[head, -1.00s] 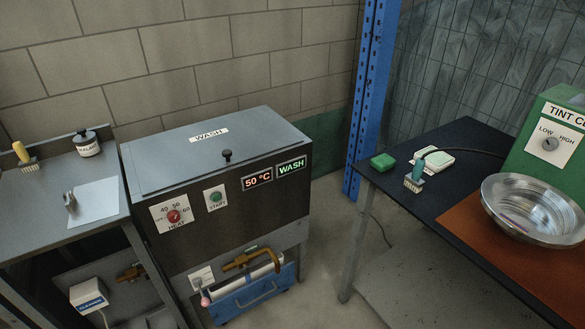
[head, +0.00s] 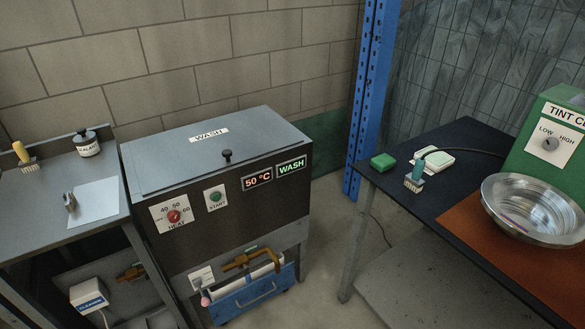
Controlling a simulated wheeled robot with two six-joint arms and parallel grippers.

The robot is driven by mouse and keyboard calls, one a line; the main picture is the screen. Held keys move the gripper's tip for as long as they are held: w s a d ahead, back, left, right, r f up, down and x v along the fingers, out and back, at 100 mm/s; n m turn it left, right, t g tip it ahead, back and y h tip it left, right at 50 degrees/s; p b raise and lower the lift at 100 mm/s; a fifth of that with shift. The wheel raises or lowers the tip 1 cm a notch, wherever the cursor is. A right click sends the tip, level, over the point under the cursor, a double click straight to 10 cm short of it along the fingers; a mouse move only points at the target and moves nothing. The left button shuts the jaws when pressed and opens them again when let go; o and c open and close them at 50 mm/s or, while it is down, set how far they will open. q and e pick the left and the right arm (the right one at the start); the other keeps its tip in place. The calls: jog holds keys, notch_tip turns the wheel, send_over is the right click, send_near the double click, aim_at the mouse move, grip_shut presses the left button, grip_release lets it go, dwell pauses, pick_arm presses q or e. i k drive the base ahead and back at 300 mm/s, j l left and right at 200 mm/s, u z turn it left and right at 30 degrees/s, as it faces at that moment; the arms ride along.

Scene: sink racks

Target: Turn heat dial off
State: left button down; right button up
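The red heat dial (head: 174,216) sits on a white plate marked 40, 50, 60 and HEAT, on the dark front of the wash machine (head: 250,150). A word at the plate's left is too small to read surely, and the dial's exact pointing is hard to tell. A display (head: 257,180) on the same front reads 50 °C, and a lit panel (head: 291,167) reads WASH. The green start button (head: 215,197) is between dial and display. The machine's lid is down. Neither of my grippers shows in the head view.
A side table (head: 50,215) at left holds a brush (head: 22,153), a labelled jar (head: 86,143) and a paper sheet (head: 96,202). A dark table (head: 450,180) at right holds a metal bowl (head: 534,207). A blue post (head: 371,100) stands behind. Floor shows between machine and right table.

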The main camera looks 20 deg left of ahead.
aim_at(174, 217)
jog(key=u, duration=1.4)
